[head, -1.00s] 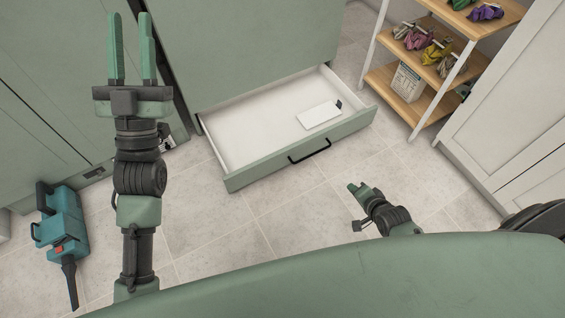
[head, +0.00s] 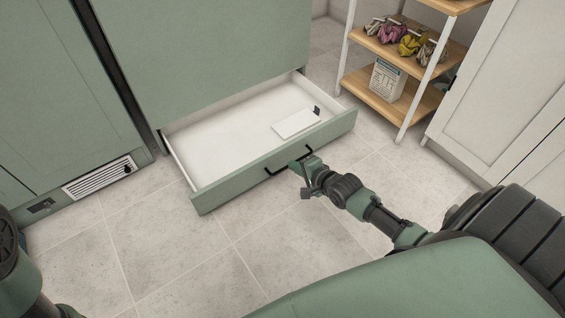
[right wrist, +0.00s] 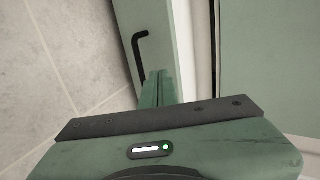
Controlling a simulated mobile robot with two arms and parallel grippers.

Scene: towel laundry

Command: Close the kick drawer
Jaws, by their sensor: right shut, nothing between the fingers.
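The kick drawer (head: 330,130) is pulled out at the foot of the green cabinet (head: 215,50). Its green front carries a black bar handle (head: 275,170), and its white inside shows. My right gripper (head: 297,164) is shut and empty, at the drawer front by the handle. In the right wrist view the shut fingers (right wrist: 157,88) overlap the green drawer front near the handle (right wrist: 138,45); I cannot tell if they touch it. My left gripper is out of view; only part of that arm shows at the lower left.
A white flat item (head: 296,123) with a dark piece lies in the drawer. A shelf rack (head: 385,105) with bundled cloths and a box stands at right, beside a white cabinet (head: 495,90). A white vent (head: 98,178) is at left. The tiled floor (head: 170,250) in front is clear.

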